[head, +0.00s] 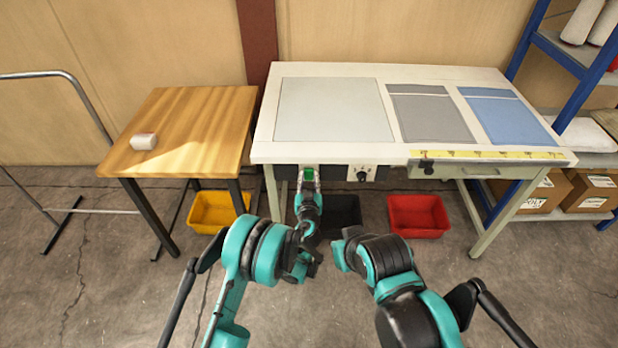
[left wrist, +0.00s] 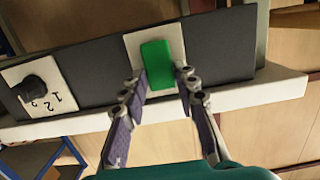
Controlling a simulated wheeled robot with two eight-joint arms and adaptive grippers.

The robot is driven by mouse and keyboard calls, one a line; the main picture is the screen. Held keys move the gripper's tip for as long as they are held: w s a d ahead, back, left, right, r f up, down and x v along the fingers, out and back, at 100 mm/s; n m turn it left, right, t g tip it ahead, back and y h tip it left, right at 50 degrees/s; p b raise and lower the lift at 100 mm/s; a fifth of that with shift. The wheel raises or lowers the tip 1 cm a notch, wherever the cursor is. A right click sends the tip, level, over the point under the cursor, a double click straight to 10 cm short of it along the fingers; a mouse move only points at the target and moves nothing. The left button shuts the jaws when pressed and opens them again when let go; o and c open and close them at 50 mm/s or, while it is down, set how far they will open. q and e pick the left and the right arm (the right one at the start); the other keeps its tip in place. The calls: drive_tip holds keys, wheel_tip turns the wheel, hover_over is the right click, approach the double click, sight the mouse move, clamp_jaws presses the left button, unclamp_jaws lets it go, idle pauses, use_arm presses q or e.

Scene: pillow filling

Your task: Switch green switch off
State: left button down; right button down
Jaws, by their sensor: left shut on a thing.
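The green switch (head: 308,174) is on a white plate on the dark panel under the front edge of the white table. In the left wrist view the green switch (left wrist: 157,66) is a plain green block, and which way it is set cannot be told. My left gripper (head: 308,188) is at the switch, and in the left wrist view its fingertips (left wrist: 161,78) close on the switch from both sides. My right gripper (head: 342,254) is low in front of the table, away from the switch, and its fingers cannot be made out.
A black dial (head: 361,174) with numbers sits right of the switch. The white table (head: 430,72) carries grey and blue cloths. A wooden table (head: 205,125) with a white roll (head: 143,141) stands left. Yellow (head: 215,210) and red (head: 418,214) bins sit on the floor.

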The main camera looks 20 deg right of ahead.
use_arm(q)
drive_tip(key=shift+f+t, duration=0.2)
drive_tip(key=shift+t, duration=0.4)
drive_tip(key=c, duration=1.2)
unclamp_jaws()
drive_tip(key=shift+o, duration=0.2)
wheel_tip(320, 180, up, 10)
drive_tip(key=shift+f, duration=0.1)
